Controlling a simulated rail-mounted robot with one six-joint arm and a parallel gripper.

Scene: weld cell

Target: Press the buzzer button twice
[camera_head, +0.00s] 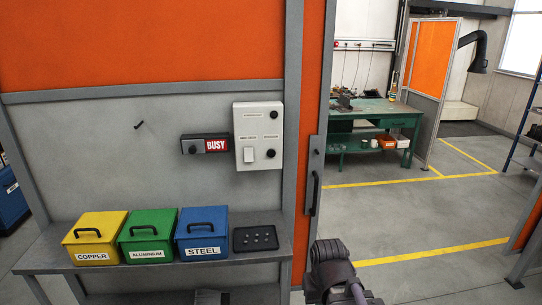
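A white control panel (258,152) is fixed to the grey wall in the middle of the view. It has a black round knob or button at top right (273,115), another at lower right (271,153) and a pale rocker-like switch (248,155) at lower left. Its small labels are too small to read, so I cannot tell which control is the buzzer button. Left of it is a dark box (191,147) with a round black knob and a red BUSY sign (216,145). Dark parts of my arm show at the bottom centre; my gripper is not visible.
Below the panel, a grey shelf (160,268) holds yellow COPPER (95,236), green ALUMINIUM (147,236) and blue STEEL (202,234) boxes and a black tray (255,238). A door handle (313,193) is right of the panel. The floor at right is open.

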